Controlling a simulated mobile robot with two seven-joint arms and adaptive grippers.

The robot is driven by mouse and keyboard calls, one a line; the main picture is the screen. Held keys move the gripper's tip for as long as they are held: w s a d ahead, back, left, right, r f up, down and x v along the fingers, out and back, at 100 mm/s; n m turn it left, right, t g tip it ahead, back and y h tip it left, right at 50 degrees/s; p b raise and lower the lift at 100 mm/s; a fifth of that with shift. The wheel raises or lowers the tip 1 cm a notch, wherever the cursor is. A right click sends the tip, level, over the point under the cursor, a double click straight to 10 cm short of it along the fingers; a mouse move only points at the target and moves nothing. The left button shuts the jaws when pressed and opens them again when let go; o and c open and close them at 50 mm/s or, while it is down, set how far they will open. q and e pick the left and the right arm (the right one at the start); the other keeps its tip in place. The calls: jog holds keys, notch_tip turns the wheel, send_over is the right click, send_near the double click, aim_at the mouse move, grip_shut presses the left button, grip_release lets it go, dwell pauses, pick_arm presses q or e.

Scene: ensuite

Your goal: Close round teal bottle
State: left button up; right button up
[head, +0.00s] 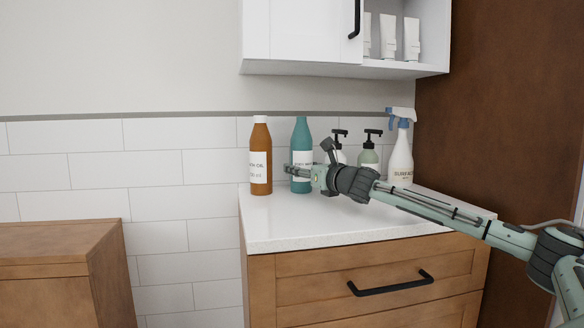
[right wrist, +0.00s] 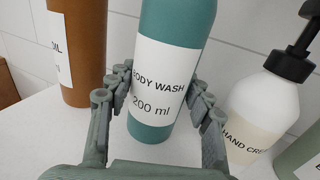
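The teal bottle (head: 301,135) stands upright on the white countertop, with a white label. In the right wrist view the bottle (right wrist: 178,30) shows the label "BODY WASH 200 ml". My right gripper (head: 290,171) reaches in from the right at label height. In the right wrist view its two fingers (right wrist: 158,90) are spread, one on each side of the teal bottle, with the bottle between the fingertip ends. I cannot tell whether either finger touches it. The bottle's top is cut off in the right wrist view. My left gripper is not in view.
A brown bottle (head: 261,140) stands close on the left. A white pump bottle (right wrist: 262,105), a green pump bottle (head: 369,158) and a spray bottle (head: 401,160) stand to the right. The countertop (head: 290,225) is clear in front; a white cabinet (head: 300,30) hangs above.

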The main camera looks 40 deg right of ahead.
aim_at(306, 144)
jog(key=shift+r, duration=0.1)
jog(key=c, duration=0.9)
jog(key=shift+c, duration=0.2)
